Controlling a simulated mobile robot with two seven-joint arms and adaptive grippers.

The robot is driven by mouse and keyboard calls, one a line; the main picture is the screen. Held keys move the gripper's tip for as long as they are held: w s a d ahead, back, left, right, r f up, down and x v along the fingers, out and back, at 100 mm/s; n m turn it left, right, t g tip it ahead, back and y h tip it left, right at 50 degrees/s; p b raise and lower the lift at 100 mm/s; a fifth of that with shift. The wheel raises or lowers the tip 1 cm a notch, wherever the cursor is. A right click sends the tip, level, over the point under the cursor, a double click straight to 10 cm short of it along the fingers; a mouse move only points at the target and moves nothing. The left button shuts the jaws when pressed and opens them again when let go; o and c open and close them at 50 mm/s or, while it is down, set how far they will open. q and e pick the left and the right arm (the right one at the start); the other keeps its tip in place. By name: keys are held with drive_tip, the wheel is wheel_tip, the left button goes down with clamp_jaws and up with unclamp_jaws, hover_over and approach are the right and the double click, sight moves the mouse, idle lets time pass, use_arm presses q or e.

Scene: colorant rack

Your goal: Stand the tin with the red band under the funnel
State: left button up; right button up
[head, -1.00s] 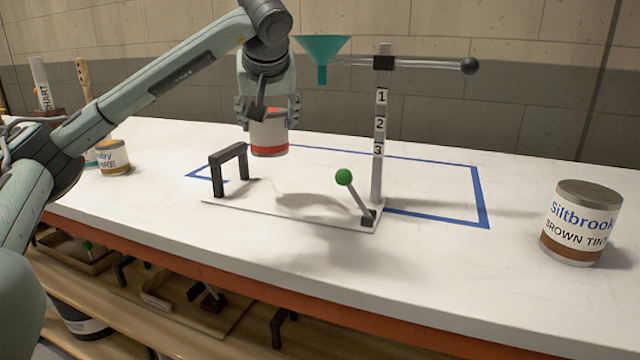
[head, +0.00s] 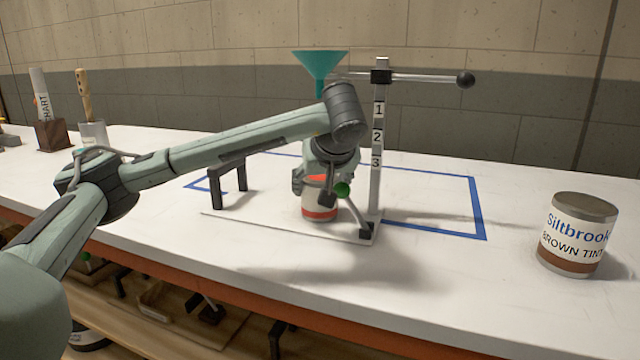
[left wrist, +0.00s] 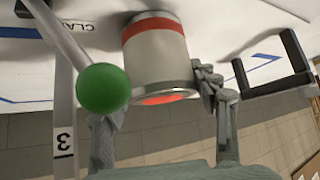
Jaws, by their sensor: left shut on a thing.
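The tin with the red band (head: 319,212) is upright, low over the white base plate of the stand, below the funnel in the head view. I cannot tell whether its bottom touches the plate. My left gripper (head: 325,186) is shut on it from above and hides its upper part. The left wrist view shows the tin (left wrist: 155,55) between the two fingers (left wrist: 160,98). The teal funnel (head: 321,63) hangs on the stand's arm; my wrist hides part of its spout. My right gripper is out of view.
The stand's post (head: 377,150) bears numbers 1 to 3. A lever with a green knob (head: 342,190) is close in front of the tin. A black bracket (head: 215,185) stands left on the plate. A brown-band tin (head: 578,235) stands at right; blue tape (head: 478,205) outlines an area behind.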

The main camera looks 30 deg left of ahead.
use_arm(q)
drive_tip(key=shift+r, duration=0.1)
drive_tip(key=o, duration=1)
drive_tip(key=shift+f, duration=0.2)
drive_tip(key=o, duration=0.4)
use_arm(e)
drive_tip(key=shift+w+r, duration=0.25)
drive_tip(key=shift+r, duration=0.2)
